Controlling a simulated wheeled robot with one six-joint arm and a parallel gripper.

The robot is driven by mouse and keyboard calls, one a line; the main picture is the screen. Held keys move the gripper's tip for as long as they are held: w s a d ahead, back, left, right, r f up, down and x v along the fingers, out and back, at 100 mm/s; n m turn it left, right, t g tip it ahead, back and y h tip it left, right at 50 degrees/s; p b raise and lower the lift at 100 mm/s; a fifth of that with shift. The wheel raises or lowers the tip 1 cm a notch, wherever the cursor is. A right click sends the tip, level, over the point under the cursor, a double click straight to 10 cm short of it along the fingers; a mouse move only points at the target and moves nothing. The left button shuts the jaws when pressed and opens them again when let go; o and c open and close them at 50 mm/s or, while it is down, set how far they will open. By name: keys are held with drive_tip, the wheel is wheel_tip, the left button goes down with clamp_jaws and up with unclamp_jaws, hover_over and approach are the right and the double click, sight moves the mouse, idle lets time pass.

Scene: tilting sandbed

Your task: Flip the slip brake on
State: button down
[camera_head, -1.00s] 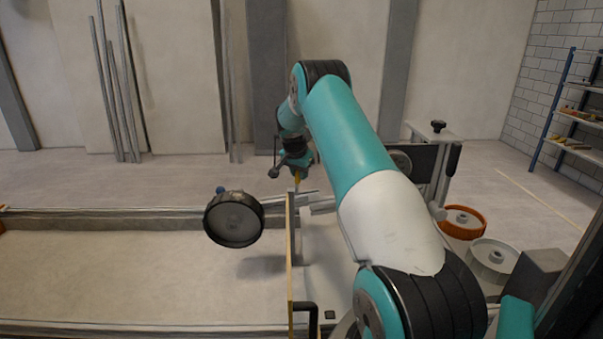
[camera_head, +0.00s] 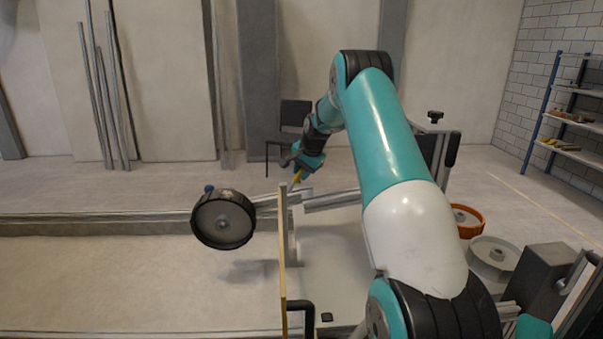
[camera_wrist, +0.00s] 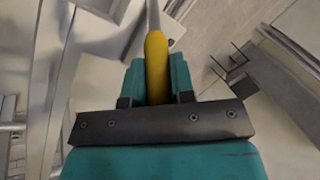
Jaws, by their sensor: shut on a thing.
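My gripper (camera_head: 303,169) is above the far end of the upright board at the sandbed's end. In the wrist view its jaws (camera_wrist: 157,85) are shut on a yellow handle (camera_wrist: 156,62) with a grey shaft running out ahead. A bit of the yellow handle also shows in the head view (camera_head: 298,177), pointing down. Whether the shaft is joined to anything is unclear. I cannot tell which part is the slip brake. The sandbed (camera_head: 130,283) lies to the left, with a dark wheel (camera_head: 223,220) above its sand.
The upright board (camera_head: 283,255) and a black bracket (camera_head: 300,308) stand near the sandbed's right end. Metal rails (camera_head: 330,200) run beside the gripper. A black chair (camera_head: 294,115) stands behind.

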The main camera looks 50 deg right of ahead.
drive_tip(key=c, duration=1)
unclamp_jaws()
drive_tip(key=shift+o, duration=0.2)
drive_tip(key=b+v, duration=0.4)
drive_tip(key=v, duration=1.3)
drive_tip(key=shift+r, duration=0.25)
drive_tip(key=shift+a, duration=0.1)
drive_tip(key=c, duration=0.5)
drive_tip(key=w+a+n+p, duration=0.1)
drive_tip(key=w, duration=0.1)
drive_tip(key=w+a+f+n+g+h+p, duration=0.1)
drive_tip(key=w+n, duration=0.1)
drive_tip(key=w+a+f+n+h+p, duration=0.1)
drive_tip(key=w, duration=0.2)
drive_tip(key=shift+a+g+p, duration=0.3)
drive_tip(key=shift+a+g, duration=0.1)
clamp_jaws()
drive_tip(key=w+a+n+g+h+p, duration=0.2)
drive_tip(key=a+n+h, duration=0.1)
drive_tip(key=a+n, duration=0.2)
drive_tip(key=shift+s+d+p+x, duration=0.1)
drive_tip(key=shift+s+p+x, duration=0.3)
drive_tip(key=shift+p+x, duration=1.3)
drive_tip(key=shift+s+d+p+x, duration=0.1)
drive_tip(key=shift+s+p+x, duration=0.4)
drive_tip(key=shift+x, duration=2.3)
drive_tip(key=shift+s+d+p+x, duration=0.1)
drive_tip(key=shift+s+p+x, duration=0.15)
drive_tip(key=shift+p+x, duration=1.55)
